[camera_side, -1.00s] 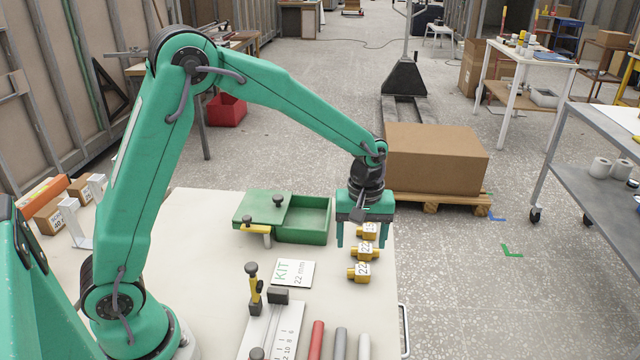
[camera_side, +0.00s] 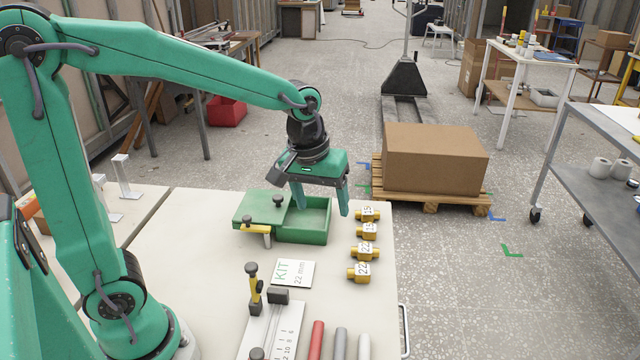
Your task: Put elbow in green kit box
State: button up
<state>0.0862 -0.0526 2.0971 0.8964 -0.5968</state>
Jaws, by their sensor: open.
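The green kit box (camera_side: 304,237) stands on the table with its right part open; a green lid (camera_side: 254,208) with dark knobs covers its left part. My gripper (camera_side: 321,207) is open over the open part, fingers pointing down, one near the box's inside and one by its right edge. No held part shows between the fingers. Several yellow fittings stand in a column right of the box: two marked 15 (camera_side: 368,214) and (camera_side: 367,231), and two marked 22 (camera_side: 365,252) and (camera_side: 359,272). I cannot tell which is the elbow. The box's inside is partly hidden.
A white card (camera_side: 292,273) reads "KIT 22 mm". A white scale plate with a clamp (camera_side: 255,285) lies in front, beside red (camera_side: 316,338) and grey (camera_side: 340,345) tubes. The table's right edge is close to the fittings. Bare table lies left of the card.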

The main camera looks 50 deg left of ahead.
jog(key=s+a+r+m+t, duration=0.1)
jog(key=s+r+m, duration=0.1)
jog(key=s, duration=0.4)
jog(key=s+a+r+m+t, duration=0.2)
jog(key=s+m, duration=0.1)
jog(key=s, duration=0.4)
jog(key=shift+r, duration=0.3)
jog(key=shift+s+a+f+m, duration=0.1)
jog(key=shift+s+m, duration=0.3)
jog(key=shift+s, duration=0.2)
jog(key=shift+c, duration=0.3)
jog(key=shift+w, duration=0.15)
